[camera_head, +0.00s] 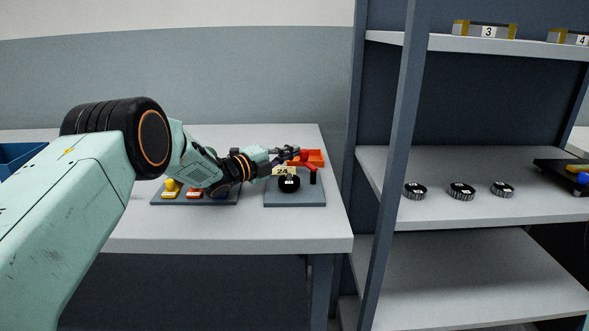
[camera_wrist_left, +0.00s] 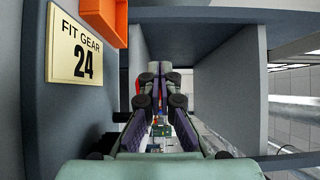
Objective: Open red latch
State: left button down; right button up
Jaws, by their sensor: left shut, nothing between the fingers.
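The red latch (camera_head: 312,174) stands at the right side of a grey base plate (camera_head: 296,199) on the table, in the head view. My left gripper (camera_head: 293,153) reaches in from the left, its fingers beside the upper part of the latch; I cannot tell whether they touch it. In the left wrist view the left gripper (camera_wrist_left: 158,72) has its fingertips together with nothing between them. A sliver of red (camera_wrist_left: 136,88), probably the latch, shows behind the left finger there; the rest is hidden. My right gripper is not in view.
A black gear (camera_head: 289,184) and a yellow "FIT GEAR 24" sign (camera_wrist_left: 80,45) are by the latch, with an orange bin (camera_head: 317,156) behind. A button panel (camera_head: 222,199) lies left. A shelf post (camera_head: 395,170) and shelf with several gears stand right.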

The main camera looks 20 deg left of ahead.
pick_arm(q)
jog(key=shift+r, duration=0.1)
jog(key=shift+w+d+f, duration=0.25)
jog(key=shift+w+d, duration=0.15)
jog(key=shift+w, duration=0.1)
jog(key=shift+s+a+r, duration=0.25)
jog(key=shift+s+r, duration=0.1)
jog(key=shift+s, duration=0.1)
jog(key=shift+w+d+f, duration=0.3)
jog(key=shift+w, duration=0.05)
jog(key=shift+s+a+r, duration=0.2)
jog(key=shift+s+a, duration=0.05)
jog(key=shift+w+d+f, duration=0.15)
jog(key=shift+w, duration=0.1)
jog(key=shift+s+r, duration=0.1)
jog(key=shift+r, duration=0.25)
notch_tip(320, 180, up, 9)
jog(key=shift+r, duration=0.15)
